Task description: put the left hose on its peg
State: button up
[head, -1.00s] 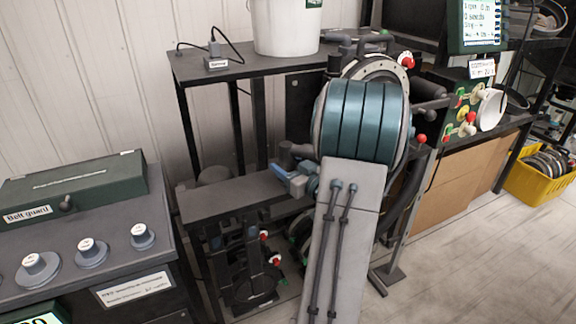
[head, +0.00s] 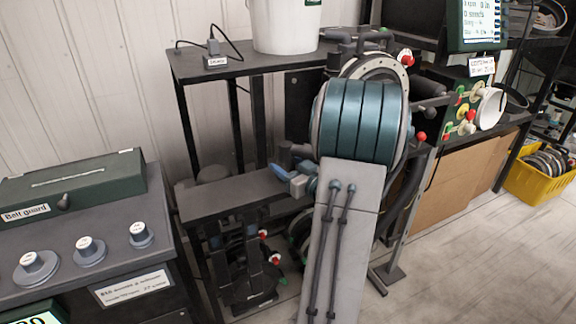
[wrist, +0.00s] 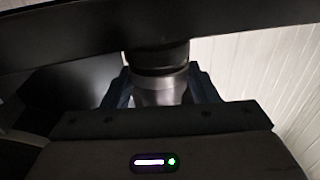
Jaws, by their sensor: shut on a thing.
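My gripper (head: 288,177) shows as small blue fingers beside the dark machine, left of my large teal arm joint. In the wrist view its two blue fingers (wrist: 161,80) are shut on a grey metallic cylinder, which looks like a hose end (wrist: 160,92). A dark collar (wrist: 158,56) sits directly above that cylinder, against a long dark bar; I cannot tell whether they are joined. In the head view my arm hides much of the machine, and I cannot make out the peg or the rest of the hose.
A dark shelf (head: 240,66) holds a white bucket (head: 285,25). A lower dark ledge (head: 232,194) runs left of my gripper. A control bench (head: 110,245) with knobs stands at left. A yellow crate (head: 540,185) is at far right. Floor at right is clear.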

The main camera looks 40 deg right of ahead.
jog(key=shift+f+b, duration=0.3)
jog(key=shift+f, duration=0.05)
jog(key=o, duration=1.2)
jog(key=shift+s, duration=0.1)
jog(key=s, duration=1.3)
jog(key=shift+s, duration=0.35)
jog(key=shift+d, duration=0.1)
